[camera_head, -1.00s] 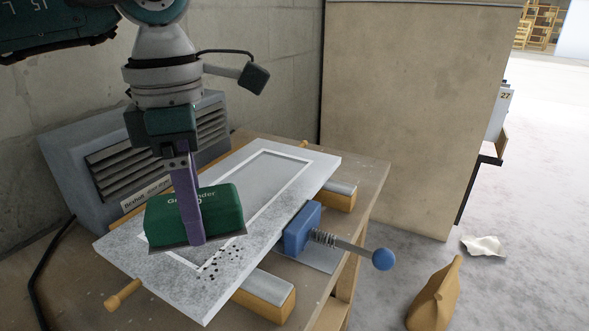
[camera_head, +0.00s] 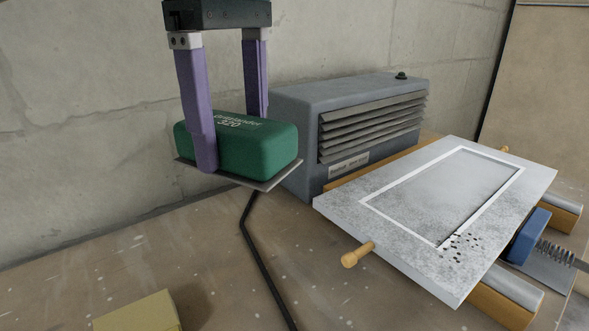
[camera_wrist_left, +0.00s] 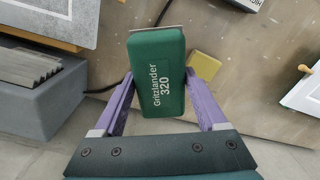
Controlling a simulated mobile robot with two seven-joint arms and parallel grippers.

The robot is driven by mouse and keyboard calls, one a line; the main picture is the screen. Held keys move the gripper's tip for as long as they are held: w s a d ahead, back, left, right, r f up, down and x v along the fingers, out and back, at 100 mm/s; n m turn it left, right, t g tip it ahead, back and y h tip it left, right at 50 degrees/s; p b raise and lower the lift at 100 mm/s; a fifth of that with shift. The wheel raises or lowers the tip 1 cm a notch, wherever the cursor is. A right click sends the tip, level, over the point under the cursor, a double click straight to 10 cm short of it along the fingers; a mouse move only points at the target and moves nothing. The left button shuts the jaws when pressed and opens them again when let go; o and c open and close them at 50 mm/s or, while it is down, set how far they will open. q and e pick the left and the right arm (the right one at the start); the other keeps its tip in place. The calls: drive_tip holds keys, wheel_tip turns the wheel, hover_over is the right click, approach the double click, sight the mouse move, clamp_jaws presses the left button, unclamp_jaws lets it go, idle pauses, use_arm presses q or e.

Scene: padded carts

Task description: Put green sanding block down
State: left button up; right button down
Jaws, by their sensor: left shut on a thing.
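The green sanding block (camera_head: 250,145) has white lettering and a flat grey sheet under it. My left gripper (camera_head: 232,150), with purple fingers, is shut on its two long sides. It holds the block in the air above the bench (camera_head: 190,235), left of the panel and in front of the wall. The left wrist view shows the block (camera_wrist_left: 158,72) between the fingers of the gripper (camera_wrist_left: 160,85). My right gripper does not show.
A grey vented machine (camera_head: 300,130) stands behind the panel (camera_head: 400,260), which lies on clamp supports with a wooden peg (camera_head: 357,254) sticking out. A yellow block (camera_head: 138,312) lies at the front left. A black cable (camera_head: 262,255) crosses the bench. Bare bench lies around the yellow block.

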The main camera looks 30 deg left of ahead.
use_arm(q)
drive_tip(key=shift+s+a+f+b, duration=0.2)
drive_tip(key=shift+f+b, duration=0.05)
drive_tip(key=shift+f, duration=0.25)
drive_tip(key=shift+s+a+f+b, duration=0.15)
drive_tip(key=shift+s+f+b, duration=0.05)
drive_tip(key=shift+f, duration=0.25)
drive_tip(key=b, duration=0.1)
hover_over(249, 298)
wheel_tip(249, 298, down, 13)
drive_tip(key=shift+r, duration=0.2)
drive_tip(key=shift+f+b, duration=0.45)
drive_tip(key=shift+f, duration=2.15)
drive_tip(key=shift+f, duration=0.1)
drive_tip(key=shift+f, duration=0.15)
drive_tip(key=o, duration=1.4)
drive_tip(key=shift+r, duration=0.2)
